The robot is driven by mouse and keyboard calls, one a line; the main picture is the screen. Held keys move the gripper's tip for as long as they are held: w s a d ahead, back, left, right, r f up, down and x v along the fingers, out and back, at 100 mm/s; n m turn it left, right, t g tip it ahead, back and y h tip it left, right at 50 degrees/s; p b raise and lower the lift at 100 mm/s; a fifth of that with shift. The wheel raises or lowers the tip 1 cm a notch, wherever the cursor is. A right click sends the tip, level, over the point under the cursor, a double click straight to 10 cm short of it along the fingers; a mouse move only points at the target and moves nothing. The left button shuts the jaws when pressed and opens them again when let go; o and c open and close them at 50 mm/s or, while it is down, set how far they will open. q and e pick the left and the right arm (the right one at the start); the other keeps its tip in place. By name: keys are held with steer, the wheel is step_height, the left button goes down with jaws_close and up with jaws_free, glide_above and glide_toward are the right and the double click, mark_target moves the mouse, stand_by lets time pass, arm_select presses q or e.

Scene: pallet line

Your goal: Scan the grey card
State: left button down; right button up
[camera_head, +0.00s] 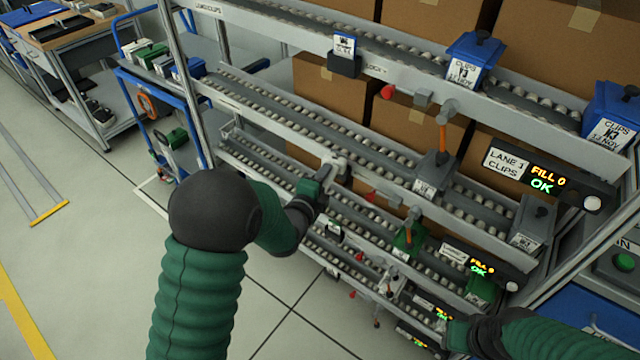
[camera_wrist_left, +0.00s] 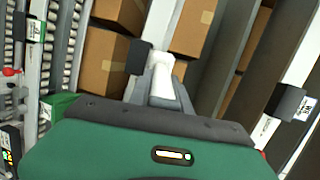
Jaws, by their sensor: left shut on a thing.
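My left gripper (camera_head: 333,170) is at the front of the middle lane of the rack. It is shut on a pale thing that appears to be the grey card (camera_wrist_left: 162,82); its face and print cannot be read. A dark card holder (camera_wrist_left: 138,57) is close beside the pale thing in the left wrist view; I cannot tell whether they touch. My right gripper (camera_head: 456,335) is low at the right by the lower lanes, and its jaws cannot be made out.
A blue-and-white card (camera_head: 344,45) sits in the upper lane's holder, a green-and-white card (camera_head: 333,229) on a lower lane. Blue bins (camera_head: 474,55) and grey bins (camera_head: 436,172) stand on the rollers. Cartons (camera_head: 345,100) are behind. Floor (camera_head: 90,240) at left is clear.

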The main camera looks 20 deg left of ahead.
arm_select(q)
steer(key=shift+w+d+f+b, duration=0.1)
steer(key=shift+w+b, duration=0.25)
steer(key=shift+w, duration=0.25)
stand_by(1.3)
stand_by(0.4)
steer(key=shift+p+v, duration=0.35)
steer(key=shift+v, duration=3.65)
